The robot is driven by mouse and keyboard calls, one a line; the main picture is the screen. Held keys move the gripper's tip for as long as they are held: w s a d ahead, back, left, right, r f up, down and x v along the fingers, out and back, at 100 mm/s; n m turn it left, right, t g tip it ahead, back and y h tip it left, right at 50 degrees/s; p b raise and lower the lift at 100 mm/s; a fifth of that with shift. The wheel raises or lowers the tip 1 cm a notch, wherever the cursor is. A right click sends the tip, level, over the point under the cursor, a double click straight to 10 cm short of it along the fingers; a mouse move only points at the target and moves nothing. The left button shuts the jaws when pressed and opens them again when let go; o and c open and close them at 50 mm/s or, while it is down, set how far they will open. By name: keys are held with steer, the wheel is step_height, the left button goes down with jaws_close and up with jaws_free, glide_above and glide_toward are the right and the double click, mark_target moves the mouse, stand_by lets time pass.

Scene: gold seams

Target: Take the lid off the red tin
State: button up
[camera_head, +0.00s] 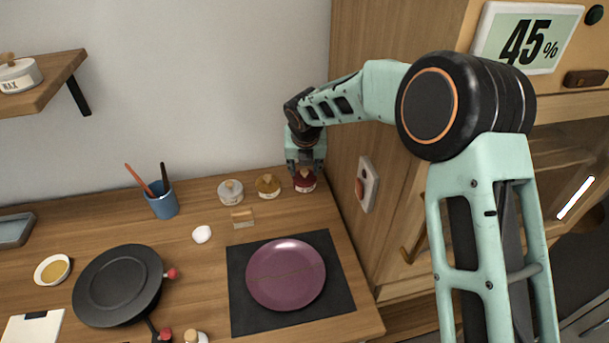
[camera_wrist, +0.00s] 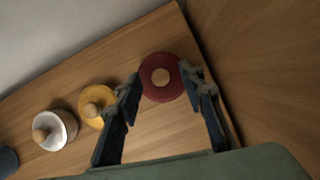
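The red tin (camera_head: 304,182) stands at the back right of the wooden counter, close to the cabinet side. In the wrist view its red lid (camera_wrist: 153,89) with a round wooden knob (camera_wrist: 161,76) is seen from above, and the lid sits on the tin. My gripper (camera_head: 305,168) is above the tin, pointing down. In the wrist view the gripper (camera_wrist: 161,80) is open, with one finger on each side of the lid. I cannot tell whether the fingers touch it. The tin's body is mostly hidden under the lid.
A yellow-lidded tin (camera_head: 267,186) and a white tin (camera_head: 231,192) stand left of the red tin. The wooden cabinet (camera_head: 350,120) rises close on the right. A purple plate (camera_head: 286,273) lies on a dark mat (camera_head: 340,285) in front. A blue cup (camera_head: 163,203) stands left.

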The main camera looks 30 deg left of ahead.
steer(key=shift+w+f, duration=0.1)
steer(key=shift+f, duration=0.2)
steer(key=shift+c, duration=0.4)
steer(key=c, duration=0.9)
steer(key=shift+o, duration=0.2)
steer(key=shift+r, duration=0.15)
